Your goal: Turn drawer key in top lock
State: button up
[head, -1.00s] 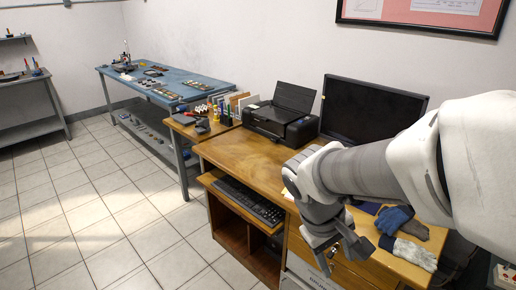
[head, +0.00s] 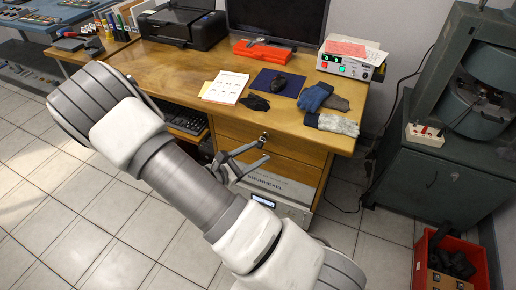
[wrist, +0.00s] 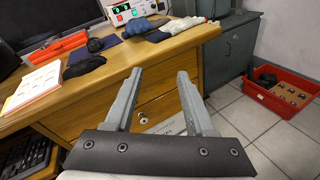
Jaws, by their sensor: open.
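The wooden desk's drawers show below its top, with the upper drawer front (head: 290,143) facing my gripper. My gripper (head: 264,149) is open and reaches toward the drawer fronts from the left. In the wrist view, my gripper's two grey fingers (wrist: 159,73) are apart with nothing held between them. A small round metal piece (wrist: 143,120), perhaps a lock or key, shows low between the fingers on a drawer front. A small dark and silver piece (head: 264,136) sits by the upper fingertip in the head view. I cannot tell the key's shape or angle.
The desktop holds papers (head: 224,87), gloves (head: 315,97), a dark blue mat (head: 275,86), an orange tool (head: 265,51) and a white device (head: 350,64). A green machine (head: 440,165) and red bin (head: 450,262) stand at right. Tiled floor is open at left.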

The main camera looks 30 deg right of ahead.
aim_at(258, 148)
jog(key=w+a+f+n+t+y+b, duration=0.15)
jog(key=w+f+n+t, duration=0.25)
jog(key=f+n+t, duration=0.55)
jog(key=w+d+g, duration=0.1)
jog(key=w+d, duration=0.1)
jog(key=w+d+f+b, duration=0.1)
jog(key=w+d, duration=0.1)
jog(key=w+d+m+g+b, duration=0.1)
jog(key=w+d, duration=0.1)
jog(key=d, duration=0.1)
jog(key=shift+d+f+g, duration=0.1)
jog(key=shift+f+g, duration=0.05)
jog(key=shift+g, duration=0.2)
grip_shut()
